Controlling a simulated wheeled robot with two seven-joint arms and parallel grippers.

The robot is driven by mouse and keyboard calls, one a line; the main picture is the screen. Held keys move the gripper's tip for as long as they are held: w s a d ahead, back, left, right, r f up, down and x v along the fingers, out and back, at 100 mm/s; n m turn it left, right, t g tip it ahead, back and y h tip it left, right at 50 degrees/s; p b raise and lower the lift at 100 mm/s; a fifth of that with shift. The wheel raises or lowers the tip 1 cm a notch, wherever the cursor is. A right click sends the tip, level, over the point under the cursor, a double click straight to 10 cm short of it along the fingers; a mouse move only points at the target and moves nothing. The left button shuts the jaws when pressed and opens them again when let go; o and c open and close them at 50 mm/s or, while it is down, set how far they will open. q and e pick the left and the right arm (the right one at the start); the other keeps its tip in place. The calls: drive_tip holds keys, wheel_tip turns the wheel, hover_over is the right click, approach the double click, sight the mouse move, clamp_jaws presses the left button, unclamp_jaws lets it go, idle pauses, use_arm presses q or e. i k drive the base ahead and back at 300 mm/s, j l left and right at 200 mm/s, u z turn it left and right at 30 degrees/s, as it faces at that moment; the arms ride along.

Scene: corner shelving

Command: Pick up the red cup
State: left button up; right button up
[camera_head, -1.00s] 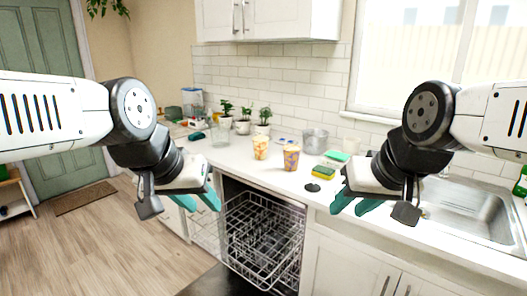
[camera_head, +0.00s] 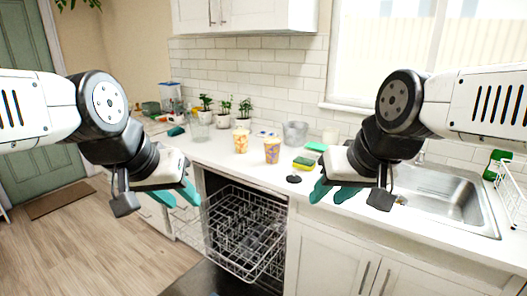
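No plainly red cup shows. Two patterned cups stand upright on the white counter (camera_head: 225,160): a pale yellow cup with orange-red marks (camera_head: 241,141) and, to its right, an orange-yellow cup with purple marks (camera_head: 272,150). My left gripper (camera_head: 178,196) is in front of the counter, left of the cups, its teal fingers apart and empty. My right gripper (camera_head: 326,195) is right of the cups, in front of the counter's edge, with its teal fingers apart and empty. Neither gripper touches a cup.
An open dishwasher rack (camera_head: 240,235) sits below the counter between my grippers. A metal pot (camera_head: 295,133), sponges (camera_head: 303,163), a dark round piece (camera_head: 293,179), a clear glass (camera_head: 199,131) and potted plants (camera_head: 245,112) stand around the cups. The sink (camera_head: 450,196) is at right.

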sight(240, 136)
drive_tip(key=i+l+z, duration=0.35)
drive_tip(key=i+l, duration=0.15)
drive_tip(key=i+l+z, duration=0.3)
drive_tip(key=i, duration=0.3)
